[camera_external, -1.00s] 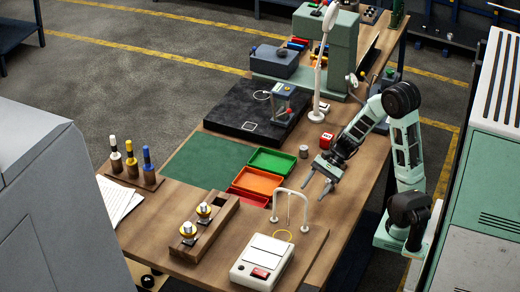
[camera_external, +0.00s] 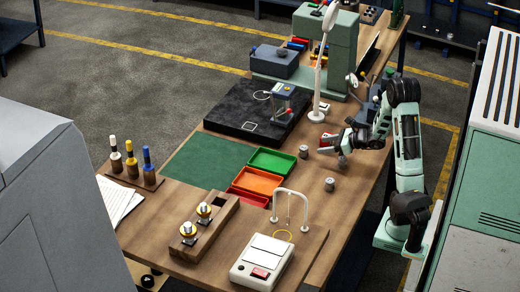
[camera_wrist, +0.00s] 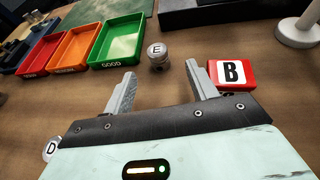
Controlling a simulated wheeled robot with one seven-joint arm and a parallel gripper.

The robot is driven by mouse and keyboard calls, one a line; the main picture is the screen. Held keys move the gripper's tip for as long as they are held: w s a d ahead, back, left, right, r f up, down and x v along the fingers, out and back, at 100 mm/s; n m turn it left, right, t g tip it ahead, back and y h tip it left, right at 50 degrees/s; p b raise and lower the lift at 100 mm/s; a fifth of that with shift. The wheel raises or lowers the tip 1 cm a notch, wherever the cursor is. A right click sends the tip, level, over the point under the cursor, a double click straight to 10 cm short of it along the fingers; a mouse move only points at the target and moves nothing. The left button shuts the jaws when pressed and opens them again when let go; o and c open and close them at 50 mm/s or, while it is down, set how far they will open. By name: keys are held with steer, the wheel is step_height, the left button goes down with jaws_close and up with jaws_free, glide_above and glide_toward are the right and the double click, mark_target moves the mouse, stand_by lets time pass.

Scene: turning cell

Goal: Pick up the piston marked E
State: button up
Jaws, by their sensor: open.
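The piston marked E (camera_wrist: 157,56) is a small grey cylinder standing upright on the wooden table, its letter on a pale top. In the external view it is the grey cylinder (camera_external: 304,151) beside the green tray. My gripper (camera_wrist: 160,72) is open and empty. In the wrist view E shows just beyond the fingertips, in line with the gap between them. In the external view my gripper (camera_external: 324,144) is just right of E, apart from it. Another piston, marked D (camera_wrist: 51,147), is partly hidden by my gripper's body; it stands nearer the front in the external view (camera_external: 330,184).
A red block marked B (camera_wrist: 232,74) lies close by the right finger. Green (camera_wrist: 118,40), orange (camera_wrist: 76,48) and red (camera_wrist: 40,55) trays lie left of E. A white lamp base (camera_wrist: 298,33) stands at right. Bare table lies around E.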

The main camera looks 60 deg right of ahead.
mark_target(304, 148)
steer(key=x, duration=0.4)
steer(key=shift+w, duration=0.25)
steer(key=shift+a+p+x, duration=0.1)
steer(key=shift+p+x, duration=0.3)
steer(key=shift+x, duration=0.9)
steer(key=shift+a+p+x, duration=0.15)
steer(key=shift+p+x, duration=0.2)
steer(key=shift+x, duration=0.95)
steer(key=c, duration=1.1)
